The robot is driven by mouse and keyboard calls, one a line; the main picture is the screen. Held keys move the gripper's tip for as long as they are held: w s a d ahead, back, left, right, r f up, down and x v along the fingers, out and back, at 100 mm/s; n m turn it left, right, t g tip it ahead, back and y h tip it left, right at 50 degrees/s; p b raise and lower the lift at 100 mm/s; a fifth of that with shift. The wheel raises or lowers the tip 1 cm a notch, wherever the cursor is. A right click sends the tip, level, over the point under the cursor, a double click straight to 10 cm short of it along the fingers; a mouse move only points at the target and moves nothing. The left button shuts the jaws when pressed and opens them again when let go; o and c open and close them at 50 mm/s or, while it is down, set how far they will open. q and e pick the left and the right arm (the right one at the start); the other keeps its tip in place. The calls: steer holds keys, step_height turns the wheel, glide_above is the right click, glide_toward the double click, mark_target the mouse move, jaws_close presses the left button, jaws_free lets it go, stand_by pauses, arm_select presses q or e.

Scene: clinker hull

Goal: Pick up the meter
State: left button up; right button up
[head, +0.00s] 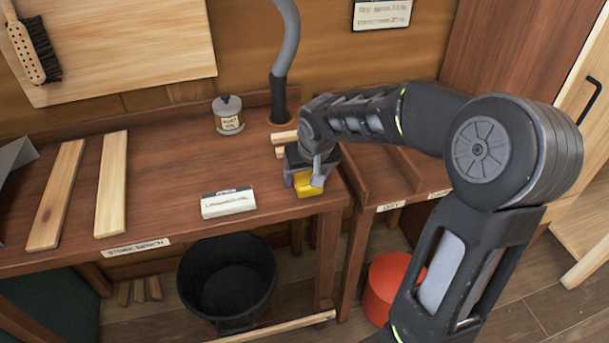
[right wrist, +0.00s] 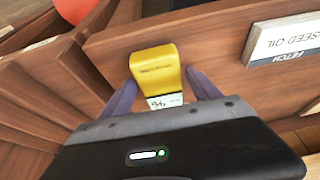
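The meter is a yellow block (head: 306,190) on the wooden bench (head: 160,205), near its right front corner. In the right wrist view the meter (right wrist: 155,66) shows a yellow body and a small pale display with dark digits. My right gripper (head: 303,181) points down over the meter, with one purple-grey finger on each side. In the right wrist view the fingers (right wrist: 162,82) are apart, with a slim gap visible between each and the meter. The gripper hides part of the meter. My left gripper is not in view.
A white labelled card or box (head: 229,203) lies left of the meter. Pale wooden strips (head: 112,185) lie further left, and a labelled tin (head: 229,115) stands behind. A grey pipe (head: 283,55) rises behind the gripper. A black bucket (head: 228,283) and red container (head: 388,285) stand below.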

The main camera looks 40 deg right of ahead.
mark_target(307, 177)
steer(key=c, duration=1.3)
steer(key=shift+r, duration=0.1)
steer(key=shift+c, duration=0.2)
step_height(307, 177, up, 10)
stand_by(0.4)
